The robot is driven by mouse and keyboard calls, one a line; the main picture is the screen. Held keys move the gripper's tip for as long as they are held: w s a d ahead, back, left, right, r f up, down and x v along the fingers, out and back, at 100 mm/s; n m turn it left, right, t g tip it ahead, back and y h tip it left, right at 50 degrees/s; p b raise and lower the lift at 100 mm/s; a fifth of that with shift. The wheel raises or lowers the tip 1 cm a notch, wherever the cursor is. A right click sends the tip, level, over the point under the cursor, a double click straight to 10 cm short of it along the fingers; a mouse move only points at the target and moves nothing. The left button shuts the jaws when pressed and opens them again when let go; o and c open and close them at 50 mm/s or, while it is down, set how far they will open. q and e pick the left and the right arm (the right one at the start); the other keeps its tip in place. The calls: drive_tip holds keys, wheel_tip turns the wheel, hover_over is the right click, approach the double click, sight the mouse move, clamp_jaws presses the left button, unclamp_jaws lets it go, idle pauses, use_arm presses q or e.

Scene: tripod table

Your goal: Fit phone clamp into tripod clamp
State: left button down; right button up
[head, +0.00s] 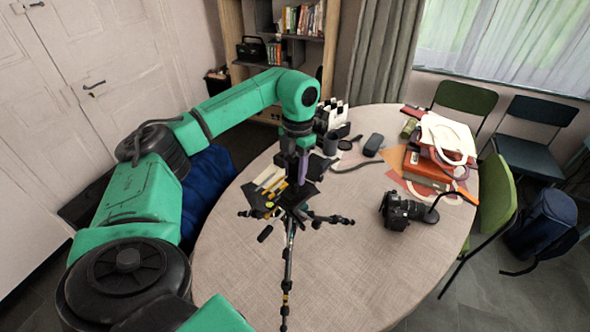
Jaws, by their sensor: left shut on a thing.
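A black tripod (289,256) with spread legs stands on the round table left of its middle. Its top, where the tripod clamp would be, is hidden behind my gripper and the dark parts around it. My left gripper (298,182) points down right over the tripod top and is shut on a small dark thing, which I take to be the phone clamp. The held piece is too small and too covered to make out, and I cannot tell whether it touches the tripod. My right gripper is not in view.
The round table (350,275) is bare at the front. A camera (400,211) stands on the right, with a stack of books (430,165) behind it. A dark case (373,145) and a cable lie behind the tripod. A green chair (497,200) stands at the right edge.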

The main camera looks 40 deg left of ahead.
sight(296, 160)
use_arm(q)
drive_tip(key=shift+f+b, duration=0.45)
drive_tip(key=shift+f, duration=0.35)
drive_tip(key=shift+c, duration=1.8)
unclamp_jaws()
drive_tip(key=r, duration=0.1)
drive_tip(key=r+b, duration=0.1)
drive_tip(key=r, duration=0.3)
drive_tip(key=shift+w+b, duration=0.25)
drive_tip(key=shift+b, duration=0.1)
wheel_tip(296, 160, up, 10)
drive_tip(key=p, duration=0.4)
drive_tip(key=shift+f, duration=0.2)
drive_tip(key=shift+w, duration=0.2)
